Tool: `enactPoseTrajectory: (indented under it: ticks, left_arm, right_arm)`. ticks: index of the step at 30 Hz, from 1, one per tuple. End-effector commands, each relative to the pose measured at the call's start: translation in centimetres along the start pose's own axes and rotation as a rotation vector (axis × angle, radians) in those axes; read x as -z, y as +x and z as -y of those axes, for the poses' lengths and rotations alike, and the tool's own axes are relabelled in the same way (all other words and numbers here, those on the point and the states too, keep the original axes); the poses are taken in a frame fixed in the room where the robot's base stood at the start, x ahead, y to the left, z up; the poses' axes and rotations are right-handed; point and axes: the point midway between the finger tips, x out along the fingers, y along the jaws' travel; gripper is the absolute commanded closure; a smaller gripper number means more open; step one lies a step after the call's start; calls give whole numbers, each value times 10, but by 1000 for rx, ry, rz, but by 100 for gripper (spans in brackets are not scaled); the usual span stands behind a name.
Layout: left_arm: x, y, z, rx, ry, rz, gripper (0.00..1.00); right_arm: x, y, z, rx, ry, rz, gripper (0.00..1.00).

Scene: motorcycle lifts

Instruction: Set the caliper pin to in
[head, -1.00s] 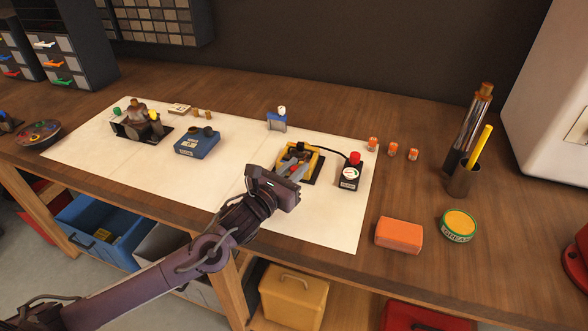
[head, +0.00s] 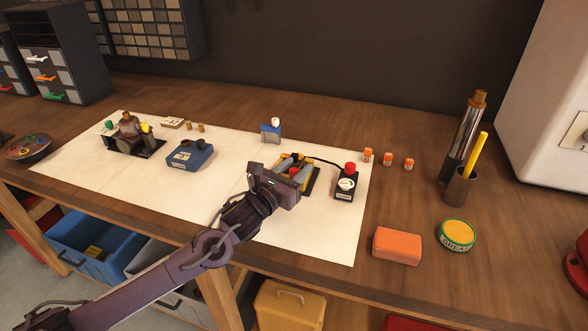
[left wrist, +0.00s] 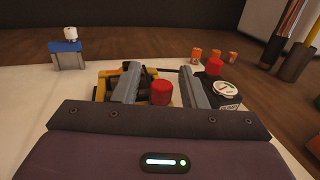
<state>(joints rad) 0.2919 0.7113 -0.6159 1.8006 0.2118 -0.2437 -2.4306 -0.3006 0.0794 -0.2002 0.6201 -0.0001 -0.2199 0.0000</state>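The caliper, a yellow frame (head: 281,158) on a dark base, sits on the white mat (head: 330,232); its near side is hidden behind my left gripper. In the left wrist view its yellow frame (left wrist: 101,86) shows behind the fingers. A red cylindrical knob (left wrist: 161,92), seemingly the caliper pin's end, stands between my left gripper's fingers (left wrist: 161,84), with a gap on each side. My left gripper (head: 293,171) is open at the caliper's near side. How far the pin is in I cannot tell. My right gripper is not in view.
A black box with a dial and red button (head: 345,184) stands just right of the caliper, joined by a cable. A blue block (head: 271,132) is behind. An orange block (head: 397,246) and a grease tin (head: 457,235) lie to the right. The mat's front middle is clear.

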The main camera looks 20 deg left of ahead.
Motion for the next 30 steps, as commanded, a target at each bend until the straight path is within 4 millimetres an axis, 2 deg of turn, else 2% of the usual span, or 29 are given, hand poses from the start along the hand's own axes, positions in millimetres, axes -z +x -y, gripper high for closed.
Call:
enactPoseTrajectory:
  ticks: [5,12,18,30]
  left_arm:
    - [3,-11,0,1,2,-3,62]
    - [4,-52,0,2,4,-4,62]
    - [2,-74,0,1,1,-3,62]
    - [0,-77,0,0,0,0,62]
  right_arm:
    - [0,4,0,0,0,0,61]
    - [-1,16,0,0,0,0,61]
    - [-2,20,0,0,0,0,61]
    - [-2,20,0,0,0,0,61]
